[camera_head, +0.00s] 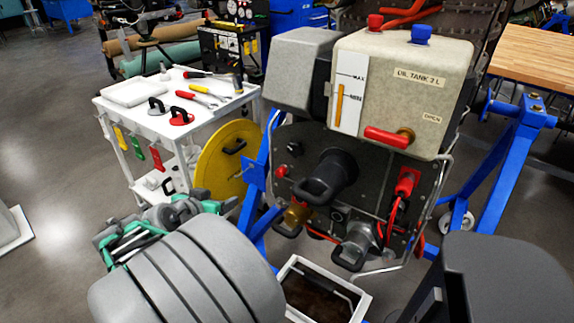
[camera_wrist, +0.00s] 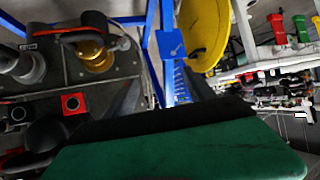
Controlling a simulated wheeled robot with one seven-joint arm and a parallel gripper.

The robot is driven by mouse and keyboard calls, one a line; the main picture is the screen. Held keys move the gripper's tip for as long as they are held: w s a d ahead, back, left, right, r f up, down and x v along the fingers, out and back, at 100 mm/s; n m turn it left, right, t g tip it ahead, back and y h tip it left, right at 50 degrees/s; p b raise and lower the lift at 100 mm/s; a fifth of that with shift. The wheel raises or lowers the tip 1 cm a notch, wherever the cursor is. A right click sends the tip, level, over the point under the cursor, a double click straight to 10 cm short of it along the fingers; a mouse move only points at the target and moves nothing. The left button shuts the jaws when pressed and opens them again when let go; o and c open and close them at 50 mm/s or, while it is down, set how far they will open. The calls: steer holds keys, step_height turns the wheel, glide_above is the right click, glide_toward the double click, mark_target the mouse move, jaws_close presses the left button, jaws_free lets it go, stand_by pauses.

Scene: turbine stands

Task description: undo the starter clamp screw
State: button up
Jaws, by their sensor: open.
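The starter (camera_head: 330,175) looks to be the black cylinder with a loop handle, in the middle of the dark panel below the oil tank. I cannot clearly make out its clamp screw. My gripper (camera_head: 128,238), green and grey, is left of the panel and apart from it, partly hidden behind my large grey arm link. In the wrist view my gripper (camera_wrist: 163,92) shows a green body and two dark fingers spread apart, with nothing seen between them. In that view a brass fitting with a black handle (camera_wrist: 92,52) and a grey connector (camera_wrist: 22,68) are at upper left.
The oil tank (camera_head: 400,85) tops the unit, held in a blue stand (camera_head: 502,165). An open tray (camera_head: 285,275) lies below. A white tool cart (camera_head: 150,130) with clamps and tools stands left, beside a yellow disc (camera_head: 215,170).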

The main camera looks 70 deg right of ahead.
steer(key=s+d+r+m+g+h+b, duration=0.1)
steer(key=s+d+r+m+g+h, duration=0.15)
steer(key=s+d, duration=0.4)
steer(key=m+g+h, duration=0.3)
glide_toward(293, 151)
steer(key=d, duration=0.2)
steer(key=x, duration=0.7)
steer(key=shift+s+r, duration=0.1)
steer(key=shift+s, duration=0.3)
steer(key=c, duration=1.3)
steer(key=shift+c, duration=0.3)
